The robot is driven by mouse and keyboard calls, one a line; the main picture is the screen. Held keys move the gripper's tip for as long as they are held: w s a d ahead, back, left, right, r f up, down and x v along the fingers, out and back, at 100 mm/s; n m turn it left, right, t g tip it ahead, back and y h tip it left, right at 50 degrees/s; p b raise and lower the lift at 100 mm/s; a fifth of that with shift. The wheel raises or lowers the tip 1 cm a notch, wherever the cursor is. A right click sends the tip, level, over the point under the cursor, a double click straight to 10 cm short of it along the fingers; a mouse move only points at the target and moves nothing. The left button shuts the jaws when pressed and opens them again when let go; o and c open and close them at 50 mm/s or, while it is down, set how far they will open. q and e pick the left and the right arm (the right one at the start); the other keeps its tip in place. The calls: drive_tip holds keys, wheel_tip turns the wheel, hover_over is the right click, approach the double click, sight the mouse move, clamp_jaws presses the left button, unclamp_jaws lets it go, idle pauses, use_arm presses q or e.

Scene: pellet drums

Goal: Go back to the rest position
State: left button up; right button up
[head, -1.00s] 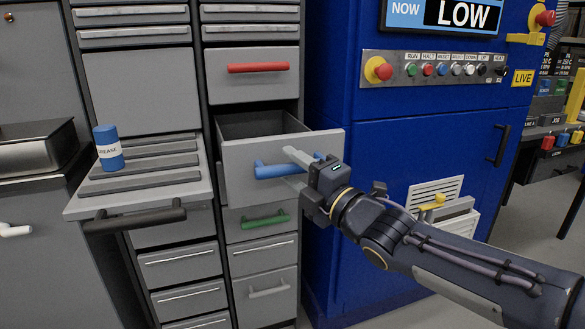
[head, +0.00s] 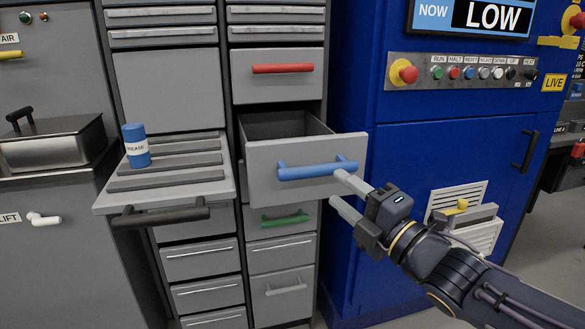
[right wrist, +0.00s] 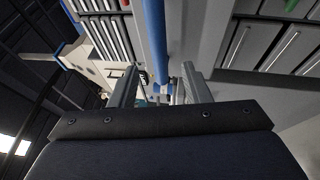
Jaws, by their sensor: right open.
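My right gripper (head: 338,190) is open and empty in the head view, just right of and below the blue handle (head: 317,170). The blue handle belongs to a grey drawer (head: 262,190) that stands pulled out, its inside dark and empty where I can see it. In the right wrist view, the two fingers of the right gripper (right wrist: 158,85) stand apart, and the blue handle (right wrist: 156,40) shows beyond them. The fingers look clear of the handle. My left gripper is not in view.
A blue grease can (head: 136,146) stands on a pulled-out ribbed shelf (head: 165,195) at left. A red-handled drawer (head: 280,90) above and a green-handled drawer (head: 280,222) below are shut. A blue machine cabinet (head: 440,150) with buttons stands at right. Floor shows at lower right.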

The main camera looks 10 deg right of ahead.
drive_tip(key=s+d+f+m+g+h, duration=0.3)
drive_tip(key=f+m+h, duration=0.1)
drive_tip(key=f+m, duration=0.35)
drive_tip(key=s+d+f+m+g+h, duration=0.2)
drive_tip(key=s+d+f+m+h, duration=0.15)
drive_tip(key=f+m, duration=0.4)
drive_tip(key=s+a+f+m+g+y, duration=0.1)
drive_tip(key=s+a+f+m+g, duration=0.3)
drive_tip(key=s, duration=0.3)
drive_tip(key=s+a+f+m+g+y, duration=0.2)
drive_tip(key=s+f+m+g, duration=0.1)
drive_tip(key=s+f+m, duration=0.25)
wheel_tip(320, 180, up, 26)
drive_tip(key=s+p, duration=0.1)
drive_tip(key=p, duration=2.4)
drive_tip(key=shift+s+m+g, duration=0.15)
drive_tip(key=shift+m+g, duration=0.15)
drive_tip(key=shift+m, duration=0.15)
